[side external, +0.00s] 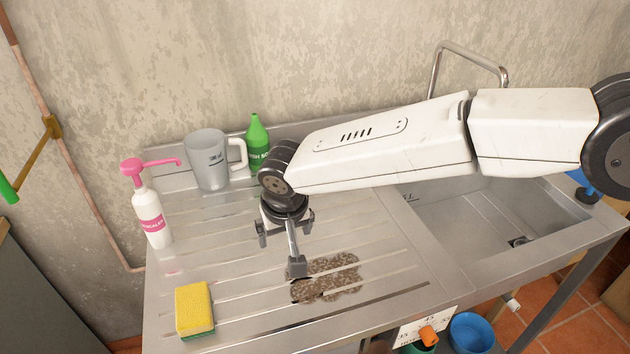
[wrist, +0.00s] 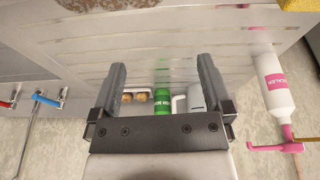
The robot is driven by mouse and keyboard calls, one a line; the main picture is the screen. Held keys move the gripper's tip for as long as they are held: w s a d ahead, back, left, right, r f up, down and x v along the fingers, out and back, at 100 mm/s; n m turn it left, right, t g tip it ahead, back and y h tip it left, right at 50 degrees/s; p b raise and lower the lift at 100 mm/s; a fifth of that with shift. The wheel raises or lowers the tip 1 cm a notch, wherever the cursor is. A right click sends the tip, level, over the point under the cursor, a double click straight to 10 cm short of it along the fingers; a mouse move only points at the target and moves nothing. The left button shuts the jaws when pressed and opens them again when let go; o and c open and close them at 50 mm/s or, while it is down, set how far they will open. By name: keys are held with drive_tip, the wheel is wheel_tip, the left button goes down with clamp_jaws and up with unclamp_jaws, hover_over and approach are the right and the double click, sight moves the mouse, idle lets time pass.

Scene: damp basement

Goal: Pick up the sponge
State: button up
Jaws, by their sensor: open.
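The sponge (side external: 195,308) is a yellow block with a green underside. It lies flat on the ribbed steel drainboard near its front left corner in the side view. In the wrist view a yellow piece of the sponge (wrist: 298,5) is cut off at the top right edge. My gripper (side external: 280,245) is above the drainboard, to the right of and behind the sponge, and apart from it. In the wrist view my gripper (wrist: 162,68) has its two fingers spread wide with nothing held between them.
A brown speckled patch (side external: 328,278) lies on the drainboard near my gripper. A pink-topped pump bottle (side external: 152,218), grey mug (side external: 209,165) and green bottle (side external: 257,145) stand behind. The sink basin (side external: 470,215) is at right. The drainboard between gripper and sponge looks clear.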

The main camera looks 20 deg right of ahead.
drive_tip(key=s+a+f, duration=0.1)
drive_tip(key=s+a, duration=0.2)
drive_tip(key=a, duration=0.6)
drive_tip(key=t, duration=0.1)
hover_over(193, 325)
drive_tip(key=s, duration=0.2)
wheel_tip(193, 325, down, 2)
drive_tip(key=shift+s+a+m, duration=0.1)
drive_tip(key=shift+a+m, duration=0.05)
drive_tip(key=shift+m, duration=0.15)
drive_tip(key=shift+f, duration=0.1)
drive_tip(key=shift+x, duration=1.2)
drive_tip(key=shift+x, duration=2.65)
drive_tip(key=shift+s, duration=0.1)
drive_tip(key=c, duration=0.9)
